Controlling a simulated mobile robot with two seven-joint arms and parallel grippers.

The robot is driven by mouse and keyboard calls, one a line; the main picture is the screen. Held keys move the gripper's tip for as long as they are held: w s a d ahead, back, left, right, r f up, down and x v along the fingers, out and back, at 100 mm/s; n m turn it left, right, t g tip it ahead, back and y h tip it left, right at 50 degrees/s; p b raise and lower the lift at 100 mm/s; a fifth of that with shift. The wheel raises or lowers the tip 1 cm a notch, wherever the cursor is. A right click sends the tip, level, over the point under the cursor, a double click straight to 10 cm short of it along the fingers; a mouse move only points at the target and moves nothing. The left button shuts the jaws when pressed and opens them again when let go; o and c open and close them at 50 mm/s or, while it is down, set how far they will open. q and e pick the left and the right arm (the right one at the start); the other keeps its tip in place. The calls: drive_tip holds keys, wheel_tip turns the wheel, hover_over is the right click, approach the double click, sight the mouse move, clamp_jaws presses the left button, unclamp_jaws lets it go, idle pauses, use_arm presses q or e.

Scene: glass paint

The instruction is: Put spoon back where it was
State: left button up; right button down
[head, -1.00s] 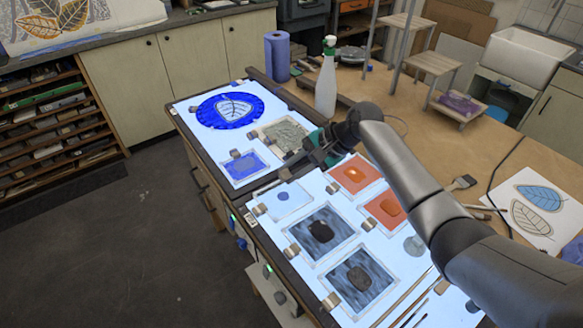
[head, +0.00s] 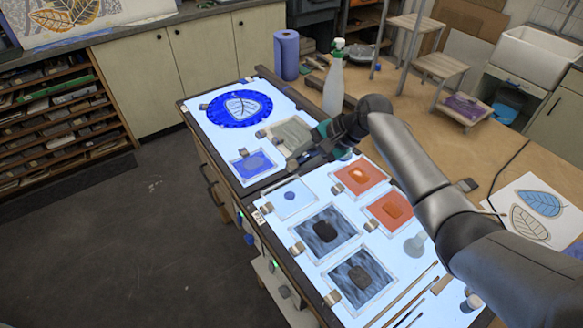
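My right gripper (head: 300,160) reaches in from the right and hangs low over the lit table (head: 256,194), by the near edge of a beige-grey tile (head: 292,133). Its fingers are small and dark, so I cannot tell whether they are open or shut or hold anything. I cannot make out a spoon for certain; it may be hidden by the gripper or arm. A grey, rounded object (head: 415,244) lies on the lit table beside my forearm, but its kind is unclear. My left gripper is not in view.
Blue (head: 254,166), orange (head: 361,177) and dark-patterned (head: 326,232) tiles lie on the lit table, with a blue leaf disc (head: 239,108) at its far end. A spray bottle (head: 334,82) and blue roll (head: 287,56) stand behind. Thin brushes (head: 402,301) lie at the near end.

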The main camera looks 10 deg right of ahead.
wheel_tip(320, 180, up, 8)
drive_tip(key=shift+f, duration=0.2)
drive_tip(key=shift+f, duration=0.1)
idle(0.4)
